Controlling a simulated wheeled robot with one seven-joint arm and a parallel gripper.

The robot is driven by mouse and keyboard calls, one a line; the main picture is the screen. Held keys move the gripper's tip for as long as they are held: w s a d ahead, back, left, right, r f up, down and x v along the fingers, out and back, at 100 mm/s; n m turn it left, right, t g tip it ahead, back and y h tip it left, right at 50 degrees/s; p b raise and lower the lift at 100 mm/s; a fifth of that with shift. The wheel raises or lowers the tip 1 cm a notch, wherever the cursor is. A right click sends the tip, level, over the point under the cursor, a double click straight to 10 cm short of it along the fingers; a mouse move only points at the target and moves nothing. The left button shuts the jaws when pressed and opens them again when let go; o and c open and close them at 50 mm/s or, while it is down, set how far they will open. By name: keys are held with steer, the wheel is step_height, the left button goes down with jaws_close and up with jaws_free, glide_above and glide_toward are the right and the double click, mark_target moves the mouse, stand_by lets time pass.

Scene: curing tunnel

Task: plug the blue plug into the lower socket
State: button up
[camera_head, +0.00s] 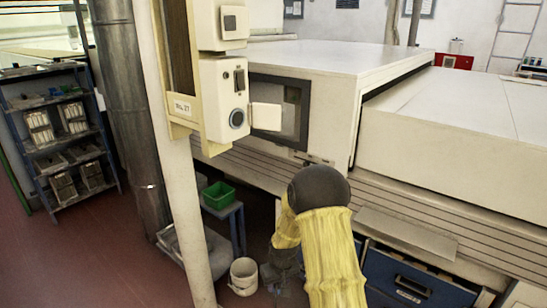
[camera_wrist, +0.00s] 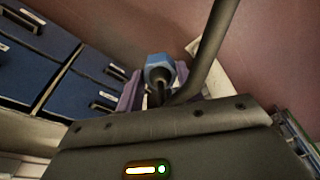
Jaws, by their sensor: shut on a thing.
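The blue plug (camera_wrist: 159,68) is between the two purple-grey fingers of my gripper (camera_wrist: 161,87) in the wrist view, and the gripper is shut on it. A dark cable runs past the plug toward the top right. In the head view my gripper (camera_head: 284,276) is low, near the floor and well below the sockets; the plug cannot be made out there. The lower socket (camera_head: 237,118) is a round blue-grey ring on a cream box on the post, its pale flap (camera_head: 266,116) standing open to the right. The upper box (camera_head: 234,22) has a square grey cover.
Cream tunnel housing (camera_head: 340,60) fills the right, with blue drawers (camera_head: 412,284) beneath. A white bucket (camera_head: 243,275) and a small table with a green bin (camera_head: 218,195) stand near the post (camera_head: 187,210). A shelf rack (camera_head: 62,135) is at left.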

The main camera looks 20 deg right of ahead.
steer(key=w+d+r+n+t+y+p, duration=0.1)
steer(key=w+r+t+p, duration=0.3)
steer(key=r+p, duration=0.6)
steer(key=w+d+r+n+t+y+p, duration=0.1)
steer(key=w+r+n+t+y+p, duration=0.2)
steer(key=r+p, duration=0.75)
steer(key=s+a+r+n+t+y+p, duration=0.1)
steer(key=r+p, duration=0.6)
steer(key=r, duration=0.7)
steer(key=s+a+r+n+t+y+p, duration=0.1)
steer(key=r+t+y+p, duration=0.3)
steer(key=r+p, duration=0.4)
step_height(320, 180, up, 7)
steer(key=shift+s+a+r+y, duration=0.1)
steer(key=shift+s+a+y, duration=0.15)
steer(key=shift+s+y, duration=0.4)
steer(key=shift+w, duration=0.1)
steer(key=shift+p+x, duration=0.45)
steer(key=shift+x, duration=2.4)
steer(key=shift+b, duration=0.95)
steer(key=shift+w+a, duration=0.35)
steer(key=shift+w, duration=0.1)
